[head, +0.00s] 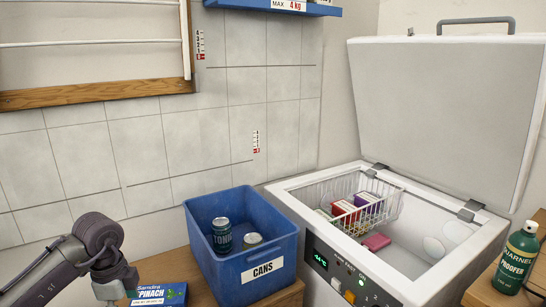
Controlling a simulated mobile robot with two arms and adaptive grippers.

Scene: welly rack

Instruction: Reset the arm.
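My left arm (97,247) comes in at the lower left corner. Its dark elbow-like joint shows, and a lighter link below it runs down out of the bottom edge. The fingers of my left gripper are not in the picture, so what they hold does not show. The arm partly overlaps a blue spinach box (160,294) on the wooden surface. My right arm and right gripper are not in view.
A blue CANS bin (197,272) holds a tonic can (222,235) and another can (253,240). A white chest freezer (283,196) stands lid-up, with packets in its wire basket (347,180). A green proofer can (516,258) stands at right. A wooden-framed rack (95,95) hangs upper left.

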